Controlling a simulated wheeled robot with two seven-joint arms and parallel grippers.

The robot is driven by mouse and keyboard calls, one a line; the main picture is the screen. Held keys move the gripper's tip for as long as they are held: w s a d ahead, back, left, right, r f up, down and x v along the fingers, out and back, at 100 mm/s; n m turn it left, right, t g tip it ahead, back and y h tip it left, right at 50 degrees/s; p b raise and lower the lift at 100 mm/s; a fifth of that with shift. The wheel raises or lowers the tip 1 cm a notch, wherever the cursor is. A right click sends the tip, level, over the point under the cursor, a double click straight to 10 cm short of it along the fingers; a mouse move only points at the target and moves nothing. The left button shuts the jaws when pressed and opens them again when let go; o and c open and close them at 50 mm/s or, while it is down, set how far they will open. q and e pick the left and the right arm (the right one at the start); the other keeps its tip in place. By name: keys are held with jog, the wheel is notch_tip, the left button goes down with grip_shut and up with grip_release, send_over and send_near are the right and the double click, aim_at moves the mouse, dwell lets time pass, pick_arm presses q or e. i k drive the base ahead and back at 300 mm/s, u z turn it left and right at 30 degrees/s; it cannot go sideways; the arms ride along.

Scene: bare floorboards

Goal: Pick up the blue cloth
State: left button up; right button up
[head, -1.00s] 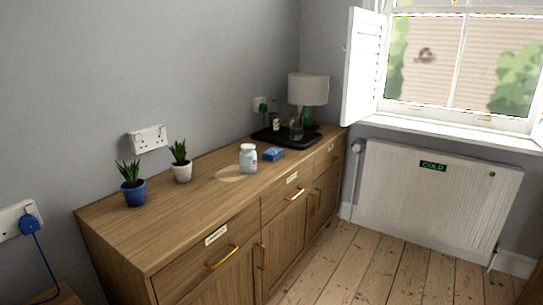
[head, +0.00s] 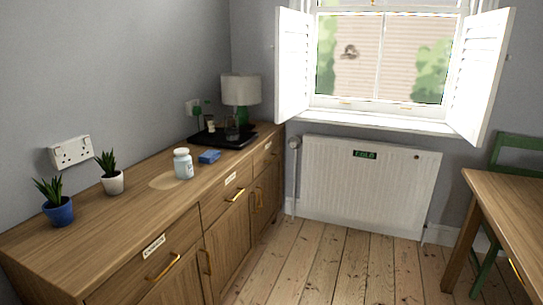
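A small folded blue item that looks like the blue cloth (head: 209,157) lies on top of the wooden sideboard (head: 112,218). It is just right of a white-capped jar (head: 182,164) and in front of a black tray (head: 218,138). Neither of my grippers shows in the head view.
Two potted plants, one in a blue pot (head: 58,210) and one in a white pot (head: 113,182), stand on the sideboard's left part. A lamp (head: 240,90) stands at its far end. A wooden table (head: 510,205) and green chair (head: 520,150) are at right. The floorboards (head: 335,265) between are clear.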

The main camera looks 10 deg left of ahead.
aim_at(209, 157)
jog(key=z, duration=0.35)
jog(key=i, duration=3.2)
jog(key=u, duration=2.35)
